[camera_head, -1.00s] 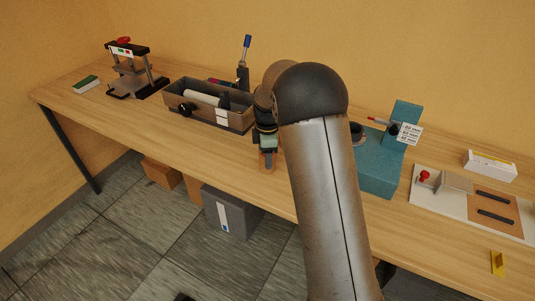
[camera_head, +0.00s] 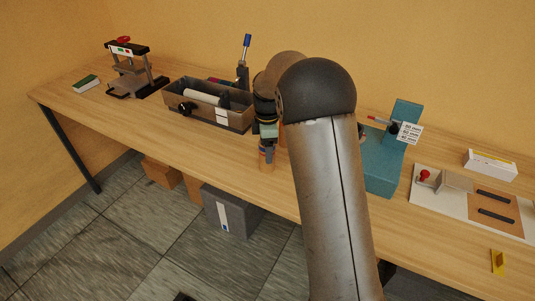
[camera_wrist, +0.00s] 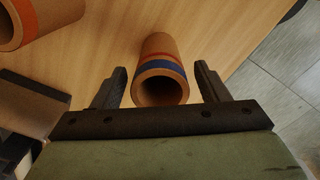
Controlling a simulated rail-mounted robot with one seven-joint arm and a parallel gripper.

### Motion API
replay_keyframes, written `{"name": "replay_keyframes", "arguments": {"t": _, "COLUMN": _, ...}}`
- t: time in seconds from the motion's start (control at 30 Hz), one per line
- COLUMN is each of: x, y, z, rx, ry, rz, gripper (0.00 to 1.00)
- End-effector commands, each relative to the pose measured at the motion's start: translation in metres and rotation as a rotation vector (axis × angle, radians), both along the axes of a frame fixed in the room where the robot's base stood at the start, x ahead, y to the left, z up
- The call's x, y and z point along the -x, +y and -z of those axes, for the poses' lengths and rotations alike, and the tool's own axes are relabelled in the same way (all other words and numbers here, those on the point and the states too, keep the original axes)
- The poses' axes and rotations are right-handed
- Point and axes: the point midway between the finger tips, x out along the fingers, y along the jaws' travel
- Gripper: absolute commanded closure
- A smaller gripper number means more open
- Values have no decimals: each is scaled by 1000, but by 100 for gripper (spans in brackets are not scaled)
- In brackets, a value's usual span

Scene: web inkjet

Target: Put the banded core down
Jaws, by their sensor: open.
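The banded core (camera_wrist: 160,66) is a brown tube with a blue band and a red band near its open end. In the wrist view it is between my two fingers, with a gap on each side. In the head view the core (camera_head: 267,160) stands upright on the table near the front edge, below my gripper (camera_head: 267,142). In the wrist view my gripper (camera_wrist: 160,75) is open and empty. Another brown core (camera_wrist: 40,18) with an orange band is at the upper left of the wrist view; in the head view my arm largely hides that area.
A grey tray (camera_head: 210,110) holding a roller is left of the core. A teal block fixture (camera_head: 381,165) stands to the right. The wooden table's (camera_head: 230,152) front edge runs close to the core. A small press (camera_head: 134,70) is at the far left.

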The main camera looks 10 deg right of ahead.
Motion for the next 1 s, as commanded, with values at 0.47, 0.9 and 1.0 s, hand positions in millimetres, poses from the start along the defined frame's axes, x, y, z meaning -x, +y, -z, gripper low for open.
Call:
{"name": "replay_keyframes", "arguments": {"t": 0.47, "x": 0, "y": 0, "z": -84, "rx": 0, "ry": -2, "rz": 1, "gripper": 32}}
{"name": "replay_keyframes", "arguments": {"t": 0.9, "x": 99, "y": 4, "z": -108, "rx": -16, "ry": -11, "rz": 420, "gripper": 32}}
{"name": "replay_keyframes", "arguments": {"t": 1.0, "x": 167, "y": 6, "z": -104, "rx": -24, "ry": -14, "rz": 695, "gripper": 32}}
